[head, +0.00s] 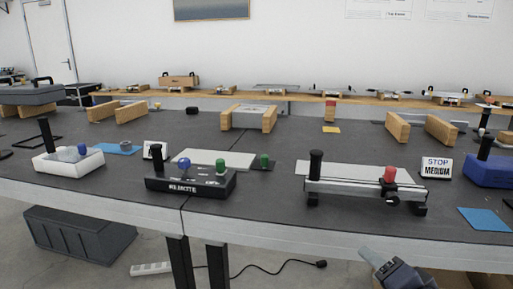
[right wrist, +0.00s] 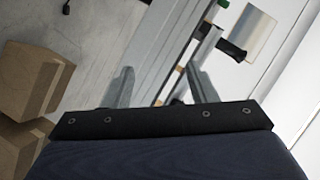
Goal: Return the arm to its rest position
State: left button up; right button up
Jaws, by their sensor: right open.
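My right gripper (head: 372,258) is low at the bottom of the head view, in front of the table's front edge and below the tabletop. In the right wrist view its two fingers (right wrist: 158,88) stand apart with nothing between them. The gripper is open and empty. My left gripper is in neither view.
The long dark table (head: 280,217) crosses the head view. Near its front stand a black remote box (head: 190,188), a slider device with a red knob (head: 350,188) and a sign (head: 437,167). A dark crate (head: 80,235) is on the floor. Cardboard boxes (right wrist: 35,80) show in the wrist view.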

jog(key=s+a+f+n+g+y, duration=0.1)
jog(key=s+a+f+n+g, duration=0.2)
jog(key=s+f+n+g, duration=0.85)
jog(key=s+r+m+t+p, duration=0.1)
jog(key=s+r+p, duration=0.1)
jog(key=r+p, duration=1.5)
jog(key=s+r+m+t+p, duration=0.1)
jog(key=s+r+m+p, duration=0.1)
jog(key=r+p, duration=1.4)
jog(key=shift+d+r+p, duration=0.15)
jog(key=shift+r+p, duration=0.25)
jog(key=shift+p, duration=0.45)
